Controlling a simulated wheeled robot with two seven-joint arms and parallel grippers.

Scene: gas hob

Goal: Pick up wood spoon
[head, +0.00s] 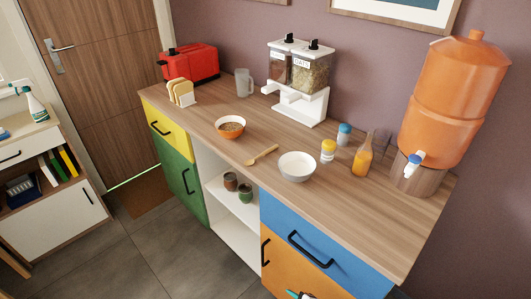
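A small black, white and teal piece shows at the bottom edge, too cut off to identify.
A dispenser (298,80) and a glass pitcher (244,83) stand behind the spoon. Right are a yellow-labelled jar (328,151), a blue-capped jar (344,134), an orange bottle (362,160) and a clay water dispenser (450,100). A red toaster (190,63) stands left.

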